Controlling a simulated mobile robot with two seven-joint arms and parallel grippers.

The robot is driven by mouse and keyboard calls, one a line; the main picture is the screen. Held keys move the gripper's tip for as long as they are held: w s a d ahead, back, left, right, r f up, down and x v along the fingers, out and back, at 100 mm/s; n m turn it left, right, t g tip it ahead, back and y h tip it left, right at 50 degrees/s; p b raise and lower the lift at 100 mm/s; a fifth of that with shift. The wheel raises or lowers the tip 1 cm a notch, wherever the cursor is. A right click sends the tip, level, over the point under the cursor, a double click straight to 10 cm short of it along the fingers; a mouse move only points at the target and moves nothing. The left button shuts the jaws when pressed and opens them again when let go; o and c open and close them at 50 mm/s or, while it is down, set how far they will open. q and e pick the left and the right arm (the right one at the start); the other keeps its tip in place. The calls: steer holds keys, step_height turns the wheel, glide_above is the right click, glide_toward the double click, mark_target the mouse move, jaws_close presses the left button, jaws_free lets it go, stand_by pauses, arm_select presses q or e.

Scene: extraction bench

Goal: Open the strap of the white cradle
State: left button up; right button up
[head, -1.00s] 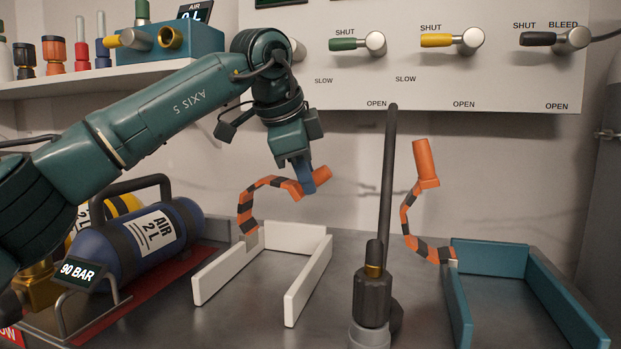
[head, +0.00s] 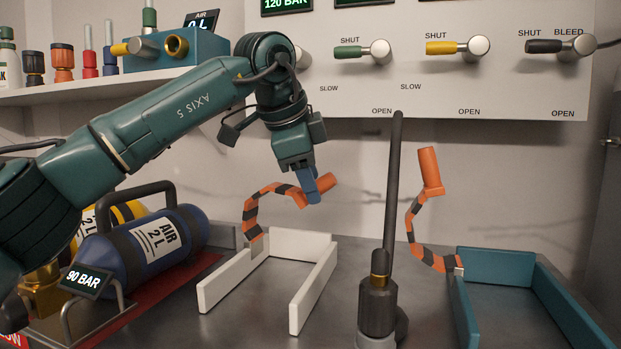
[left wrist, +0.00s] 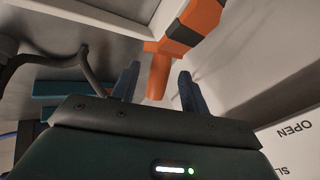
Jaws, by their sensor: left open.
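The white cradle (head: 212,289) is an empty three-sided frame on the bench, left of centre in the head view. Its orange and black strap (head: 250,213) rises from the cradle's back left corner and arches over to the right. The strap ends in an orange handle (head: 324,186). My left gripper (head: 316,190) is at that handle, well above the cradle. In the left wrist view the open fingers (left wrist: 157,88) stand on either side of the orange handle (left wrist: 158,78), with gaps visible. My right gripper is not in view.
A blue AIR cylinder (head: 135,250) lies left of the white cradle. A teal cradle (head: 464,310) with its own raised strap (head: 413,228) stands at the right. A black upright hose (head: 391,185) stands between the cradles. A valve panel (head: 420,97) hangs behind.

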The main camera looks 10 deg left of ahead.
arm_select(q)
steer(key=p+v, duration=0.3)
steer(key=v, duration=0.9)
steer(key=shift+s+r, duration=0.15)
steer(key=shift+r, duration=0.1)
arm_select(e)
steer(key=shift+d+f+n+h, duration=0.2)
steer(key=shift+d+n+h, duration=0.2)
